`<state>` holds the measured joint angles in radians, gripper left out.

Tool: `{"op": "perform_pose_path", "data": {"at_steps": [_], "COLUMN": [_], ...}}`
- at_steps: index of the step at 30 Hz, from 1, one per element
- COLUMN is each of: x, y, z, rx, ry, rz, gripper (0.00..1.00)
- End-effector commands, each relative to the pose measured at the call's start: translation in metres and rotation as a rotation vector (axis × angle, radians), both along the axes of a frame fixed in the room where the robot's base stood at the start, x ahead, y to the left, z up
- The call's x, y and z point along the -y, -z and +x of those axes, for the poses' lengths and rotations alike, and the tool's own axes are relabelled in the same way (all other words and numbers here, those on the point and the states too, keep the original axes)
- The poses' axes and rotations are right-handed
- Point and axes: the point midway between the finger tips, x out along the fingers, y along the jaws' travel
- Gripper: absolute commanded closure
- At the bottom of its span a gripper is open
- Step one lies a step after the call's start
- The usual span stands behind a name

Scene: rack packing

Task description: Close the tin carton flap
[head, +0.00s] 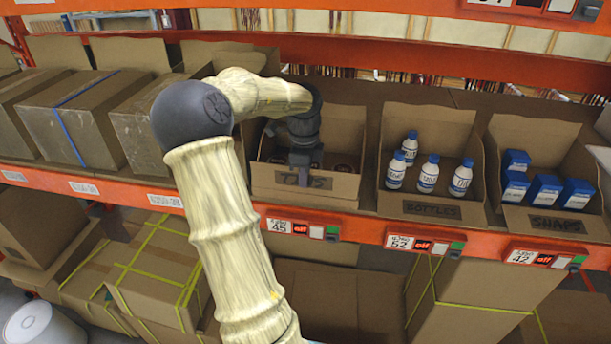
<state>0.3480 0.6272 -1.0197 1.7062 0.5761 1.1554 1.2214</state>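The tin carton (325,194) is an open brown cardboard box on the shelf in the middle of the head view, with a partly hidden handwritten label on its front. Dark round tins (343,167) show inside, low in the box. Its tall back flap (345,119) stands raised behind them. My gripper (303,162) points down over the carton, near its front wall, and hides part of the tins and flap. The fingers are small and dark, so their opening and any contact with the carton cannot be made out.
To the right stand an open carton of white bottles (432,209) and an open carton of blue boxes (543,222). Closed cartons (75,115) fill the shelf at left. The orange shelf edge (365,228) carries lit labels. Taped boxes (155,265) stand below.

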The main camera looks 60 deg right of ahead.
Motion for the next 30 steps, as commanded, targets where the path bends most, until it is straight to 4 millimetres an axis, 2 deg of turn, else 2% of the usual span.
{"op": "perform_pose_path", "data": {"at_steps": [1, 4, 17, 23, 30], "x": [-0.003, -0.003, 0.0, 0.001, 0.002], "y": [0.006, 0.005, -0.006, -0.035, -0.081], "z": [-0.001, -0.001, 0.0, 0.001, 0.001], "rx": [-0.007, -0.006, 0.001, 0.003, 0.0], "ry": [-0.001, 0.0, 0.001, -0.001, 0.0], "rz": [0.014, 0.013, 0.004, 0.001, 0.002], "gripper": [0.93, 0.75, 0.75, 0.75, 0.75]}}
